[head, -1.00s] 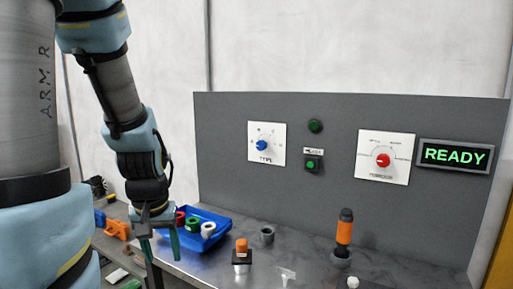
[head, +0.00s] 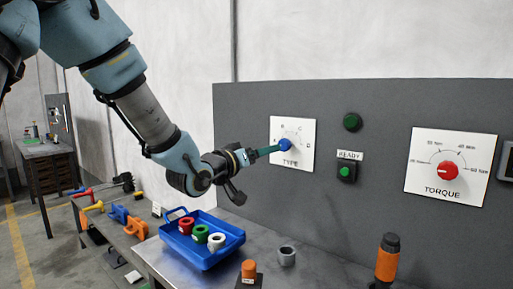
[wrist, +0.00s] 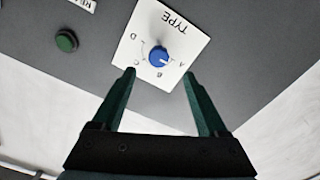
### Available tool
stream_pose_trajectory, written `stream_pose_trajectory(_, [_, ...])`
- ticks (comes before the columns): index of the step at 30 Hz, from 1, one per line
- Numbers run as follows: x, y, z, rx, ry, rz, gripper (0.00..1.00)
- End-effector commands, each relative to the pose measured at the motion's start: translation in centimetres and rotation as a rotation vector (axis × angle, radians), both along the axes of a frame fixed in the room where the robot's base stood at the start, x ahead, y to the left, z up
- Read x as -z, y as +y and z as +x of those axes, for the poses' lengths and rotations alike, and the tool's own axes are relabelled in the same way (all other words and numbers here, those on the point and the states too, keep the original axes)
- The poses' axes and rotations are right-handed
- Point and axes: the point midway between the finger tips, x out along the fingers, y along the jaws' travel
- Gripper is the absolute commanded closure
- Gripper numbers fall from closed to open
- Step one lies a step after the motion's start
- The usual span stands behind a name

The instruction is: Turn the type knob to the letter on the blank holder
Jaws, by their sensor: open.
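The blue type knob (head: 285,145) sits on a white plate (head: 306,128) marked TYPE, on the grey panel. In the wrist view the knob (wrist: 157,54) has letters A, B, C and D around it; its pale mark seems to point towards A. My gripper (head: 276,149) is open, its green fingers pointing at the knob. In the wrist view the fingertips (wrist: 159,73) are spread to either side of the knob, with no clear contact. A dark block with an orange cylinder (head: 249,268) stands at the bench front, cut off below; no letter is readable on it.
A blue tray (head: 203,262) with red, green and white rings stands on the bench below my arm. A grey ring-shaped socket (head: 287,256) and an orange-and-black tool (head: 387,262) stand to the right. The panel holds green buttons (head: 346,172) and a red torque knob (head: 449,170).

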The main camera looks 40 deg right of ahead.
Motion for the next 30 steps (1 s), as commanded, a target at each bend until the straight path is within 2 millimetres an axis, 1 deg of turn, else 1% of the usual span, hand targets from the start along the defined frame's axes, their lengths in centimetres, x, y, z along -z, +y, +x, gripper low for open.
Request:
stream_pose_trajectory(2, [-0.3, -0.7, -0.4, 0.014, 0.002, -0.016, 0.24])
stream_pose_trajectory(5, [-0.5, -1.6, -0.1, 0.015, 0.002, -0.019, 0.24])
stream_pose_trajectory(15, [-0.6, -7.5, 1.4, 0.012, 0.002, -0.015, 0.24])
stream_pose_trajectory(18, [-0.6, -8.9, 1.9, 0.010, 0.002, -0.016, 0.24])
stream_pose_trajectory(21, [-0.5, -9.9, 2.2, 0.011, 0.000, -0.016, 0.24])
stream_pose_trajectory(24, [-0.4, -10.5, 2.4, 0.010, 0.000, -0.014, 0.24])
stream_pose_trajectory(30, [-0.2, -10.7, 2.4, 0.010, -0.001, -0.014, 0.24])
